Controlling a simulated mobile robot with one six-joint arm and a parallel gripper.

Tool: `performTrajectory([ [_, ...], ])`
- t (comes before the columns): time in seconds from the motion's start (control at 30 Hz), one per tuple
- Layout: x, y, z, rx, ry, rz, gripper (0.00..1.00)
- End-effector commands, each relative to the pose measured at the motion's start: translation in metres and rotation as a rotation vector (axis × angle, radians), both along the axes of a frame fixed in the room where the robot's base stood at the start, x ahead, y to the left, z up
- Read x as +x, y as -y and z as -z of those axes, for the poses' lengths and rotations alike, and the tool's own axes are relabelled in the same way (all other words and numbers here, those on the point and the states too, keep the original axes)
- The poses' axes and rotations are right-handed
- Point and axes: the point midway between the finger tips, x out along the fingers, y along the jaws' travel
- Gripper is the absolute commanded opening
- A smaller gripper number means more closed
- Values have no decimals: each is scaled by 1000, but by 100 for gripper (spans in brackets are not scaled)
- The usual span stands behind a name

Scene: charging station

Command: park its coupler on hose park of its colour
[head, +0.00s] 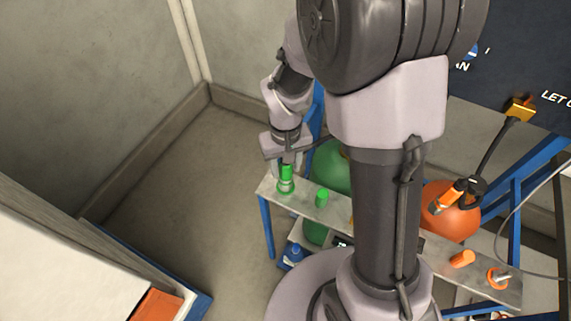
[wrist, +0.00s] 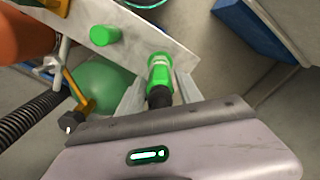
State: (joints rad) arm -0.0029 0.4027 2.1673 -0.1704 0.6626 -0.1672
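The green coupler (wrist: 160,75) is upright between the fingers of my gripper (wrist: 159,88), which look closed on it. A black part shows behind it towards the wrist. In the head view the coupler (head: 287,171) appears below my gripper (head: 288,161), over the left end of the shelf (head: 300,204). The green ring of the hose park (head: 286,189) lies just under it there. The head view does not settle the height gap.
A green cylinder (head: 321,197) stands on the shelf beside the ring. Further right are an orange cylinder (head: 462,258), an orange ring with a post (head: 498,279) and an orange coupler (head: 446,201). Green (head: 332,165) and orange tanks sit behind. Floor to the left is clear.

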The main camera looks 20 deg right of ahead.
Motion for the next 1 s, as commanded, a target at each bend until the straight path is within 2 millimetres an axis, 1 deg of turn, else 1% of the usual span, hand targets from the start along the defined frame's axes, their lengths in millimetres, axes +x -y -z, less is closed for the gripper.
performTrajectory([
  [0.3,0,0,-1,0,0,0,54],
  [0.37,0,0,-4,0,0,0,54],
  [0.47,1,0,-24,0,3,0,54],
  [0.7,1,0,-108,0,4,0,54],
  [0.8,1,0,-137,0,4,0,54],
  [0.9,0,0,-158,0,3,0,54],
  [1.0,0,0,-171,0,2,0,54],
])
